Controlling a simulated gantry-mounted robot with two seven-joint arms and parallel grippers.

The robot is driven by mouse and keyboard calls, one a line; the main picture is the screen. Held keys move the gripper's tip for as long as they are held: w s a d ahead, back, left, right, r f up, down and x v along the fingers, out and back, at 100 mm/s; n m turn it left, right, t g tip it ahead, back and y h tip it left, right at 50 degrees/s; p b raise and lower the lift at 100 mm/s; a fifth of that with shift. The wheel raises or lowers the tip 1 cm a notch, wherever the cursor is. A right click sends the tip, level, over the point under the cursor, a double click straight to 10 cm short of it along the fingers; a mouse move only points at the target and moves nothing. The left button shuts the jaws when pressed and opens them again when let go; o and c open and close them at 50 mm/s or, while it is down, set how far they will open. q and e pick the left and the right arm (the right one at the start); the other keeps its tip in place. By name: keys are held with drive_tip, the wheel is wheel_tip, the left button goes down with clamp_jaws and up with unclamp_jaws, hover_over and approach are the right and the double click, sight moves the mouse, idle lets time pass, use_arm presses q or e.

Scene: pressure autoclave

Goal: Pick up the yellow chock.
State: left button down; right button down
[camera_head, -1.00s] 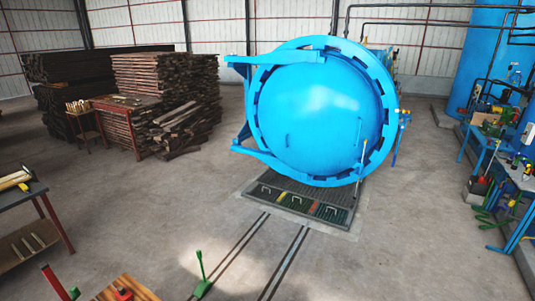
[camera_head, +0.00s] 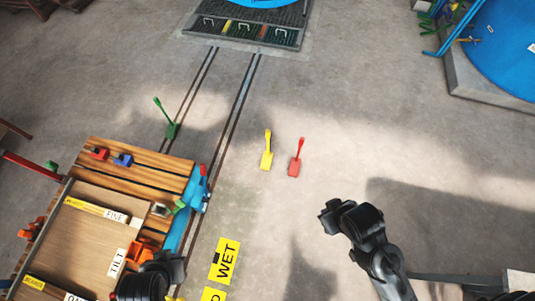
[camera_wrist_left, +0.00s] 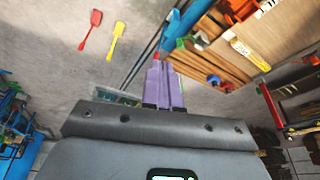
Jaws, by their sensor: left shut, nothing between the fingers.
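The yellow chock (camera_head: 266,161) is on the concrete floor, its handle pointing up and away in the head view. In the left wrist view the yellow chock (camera_wrist_left: 119,29) is up and left of my left gripper (camera_wrist_left: 164,64). The left gripper's purple fingers are together and empty, apart from the chock. A red chock (camera_head: 294,168) stands just right of the yellow one. My right arm's dark end (camera_head: 332,216) is at the lower right of the head view; no fingers can be made out there.
A green chock (camera_head: 171,131) stands by the floor rails (camera_head: 232,117). A wooden-topped cart (camera_head: 135,178) with small coloured blocks and labelled boards fills the lower left. Yellow WET signs (camera_head: 225,260) are at bottom centre. Open floor surrounds the yellow and red chocks.

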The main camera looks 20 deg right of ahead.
use_arm(q)
drive_tip(key=c, duration=0.9)
unclamp_jaws()
